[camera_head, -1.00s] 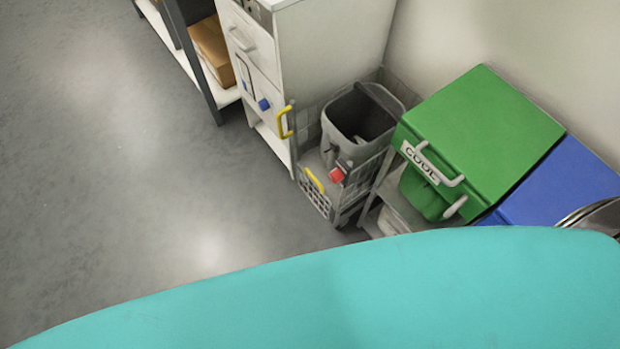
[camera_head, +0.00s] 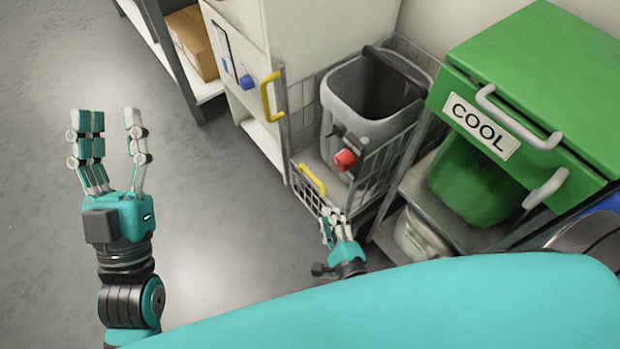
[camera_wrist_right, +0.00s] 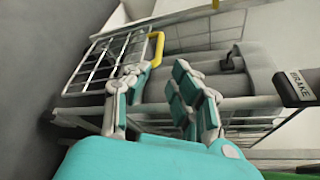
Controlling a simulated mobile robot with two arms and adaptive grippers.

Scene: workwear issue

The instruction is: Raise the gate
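The gate is a low wire-grid panel (camera_head: 308,197) with a yellow handle (camera_head: 312,180), at the front of a wire cart (camera_head: 372,180). It sits low, with the cart's front open above it; its exact tilt is hard to tell. My right gripper (camera_head: 335,212) is open just in front of the gate's right end. In the right wrist view, the open right fingers (camera_wrist_right: 160,78) point toward the yellow handle (camera_wrist_right: 157,48) and the grid (camera_wrist_right: 108,62); contact cannot be told. My left gripper (camera_head: 110,118) is open and empty above the floor at left.
A grey bin (camera_head: 370,95) stands in the cart, near a red knob (camera_head: 344,160). A label reading BRAKE (camera_wrist_right: 299,86) shows in the wrist view. A green COOL box (camera_head: 540,70) is at right, a white cabinet (camera_head: 325,35) behind. The left floor is clear.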

